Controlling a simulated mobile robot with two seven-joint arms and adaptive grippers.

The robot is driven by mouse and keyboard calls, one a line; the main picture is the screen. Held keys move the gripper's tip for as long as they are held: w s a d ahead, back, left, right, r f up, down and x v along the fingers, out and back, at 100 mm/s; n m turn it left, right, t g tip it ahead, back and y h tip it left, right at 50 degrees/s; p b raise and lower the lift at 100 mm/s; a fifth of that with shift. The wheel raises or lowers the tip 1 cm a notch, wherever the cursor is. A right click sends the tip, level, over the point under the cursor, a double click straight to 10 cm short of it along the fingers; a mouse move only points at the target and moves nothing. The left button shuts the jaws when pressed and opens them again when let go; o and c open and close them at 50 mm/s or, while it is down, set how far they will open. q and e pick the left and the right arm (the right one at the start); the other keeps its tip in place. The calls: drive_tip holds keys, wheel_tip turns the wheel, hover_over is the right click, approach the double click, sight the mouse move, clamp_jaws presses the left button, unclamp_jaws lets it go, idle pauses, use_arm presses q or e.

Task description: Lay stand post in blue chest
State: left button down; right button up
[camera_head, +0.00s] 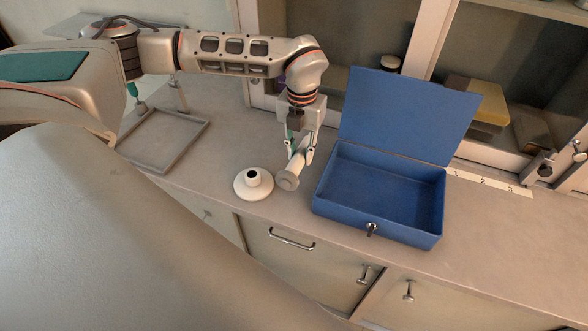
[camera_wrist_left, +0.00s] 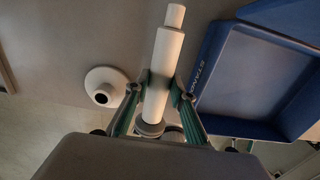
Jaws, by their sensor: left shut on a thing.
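The stand post, a pale cylinder with a narrower end and a wider grey end, shows in the head view (camera_head: 291,173) and the left wrist view (camera_wrist_left: 164,75). My left gripper (camera_head: 300,157) is shut on it, with a finger on each side of it in the wrist view (camera_wrist_left: 160,92). The post is tilted in the head view, just left of the blue chest (camera_head: 441,205). The chest stands on the counter with its lid (camera_head: 405,115) raised at the back, and its visible floor is empty. The chest also shows in the wrist view (camera_wrist_left: 212,75). My right gripper is not seen.
A white round base (camera_head: 243,189) with a dark hole stands on the counter, left of the post. A grey shallow tray (camera_head: 202,133) lies farther left. A cabinet with shelves stands behind. A white marked strip (camera_head: 500,184) lies right of the chest, with bare counter around it.

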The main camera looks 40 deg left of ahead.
sight(300, 152)
use_arm(q)
drive_tip(key=shift+r, duration=0.5)
drive_tip(key=shift+r+p, duration=0.3)
drive_tip(key=shift+p, duration=0.1)
drive_tip(key=shift+r+p, duration=0.4)
drive_tip(key=shift+r, duration=1.25)
drive_tip(key=c, duration=2.3)
unclamp_jaws()
clamp_jaws()
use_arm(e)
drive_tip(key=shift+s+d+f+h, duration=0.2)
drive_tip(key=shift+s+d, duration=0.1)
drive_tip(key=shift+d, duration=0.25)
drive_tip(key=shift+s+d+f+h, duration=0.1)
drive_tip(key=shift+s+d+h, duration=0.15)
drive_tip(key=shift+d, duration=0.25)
